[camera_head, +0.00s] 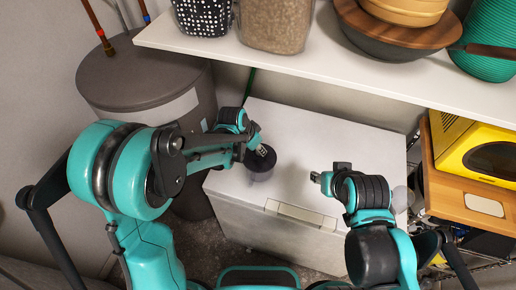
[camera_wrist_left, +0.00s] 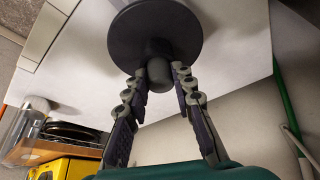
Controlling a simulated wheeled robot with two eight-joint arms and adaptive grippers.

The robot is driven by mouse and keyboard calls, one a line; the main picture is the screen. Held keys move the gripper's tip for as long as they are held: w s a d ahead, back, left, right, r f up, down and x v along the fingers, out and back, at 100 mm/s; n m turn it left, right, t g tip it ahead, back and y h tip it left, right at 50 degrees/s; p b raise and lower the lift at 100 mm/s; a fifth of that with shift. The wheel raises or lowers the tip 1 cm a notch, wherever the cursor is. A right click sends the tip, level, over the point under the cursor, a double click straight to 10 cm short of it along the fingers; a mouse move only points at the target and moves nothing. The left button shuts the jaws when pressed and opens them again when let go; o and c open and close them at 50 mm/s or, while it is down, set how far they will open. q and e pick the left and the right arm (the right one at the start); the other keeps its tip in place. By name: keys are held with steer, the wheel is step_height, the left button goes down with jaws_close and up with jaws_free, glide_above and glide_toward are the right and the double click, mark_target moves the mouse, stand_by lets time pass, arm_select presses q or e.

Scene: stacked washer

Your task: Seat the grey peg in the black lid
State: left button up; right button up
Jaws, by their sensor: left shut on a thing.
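The black lid (camera_head: 264,154) sits on a dark round container on top of the white washer. It shows in the left wrist view as a wide dark disc (camera_wrist_left: 183,31) with a raised hub at its middle. The grey peg (camera_wrist_left: 159,76) is at this hub, its rounded end toward the wrist camera. I cannot tell how deep it sits. My left gripper (camera_wrist_left: 158,82) is shut on the peg, a finger on each side; in the head view it is at the lid (camera_head: 259,148). My right gripper (camera_head: 318,178) is over the washer top, apart from the lid; its finger opening is unclear.
The white washer top (camera_head: 310,130) is clear around the container. A white shelf (camera_head: 330,67) with jars and bowls overhangs the back. A grey bin (camera_head: 140,75) stands at left. A yellow appliance (camera_head: 480,150) stands on a wooden shelf at right.

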arm_select(q)
steer(key=shift+s, duration=0.1)
steer(key=shift+f+b, duration=0.3)
steer(key=shift+b, duration=0.05)
steer(key=o, duration=0.9)
steer(key=shift+s+r, duration=0.1)
steer(key=shift+w, duration=0.2)
steer(key=shift+s+r+p, duration=0.1)
steer(key=shift+r+p, duration=0.15)
steer(key=shift+p, duration=0.1)
steer(key=p+v, duration=0.2)
steer(key=v, duration=1)
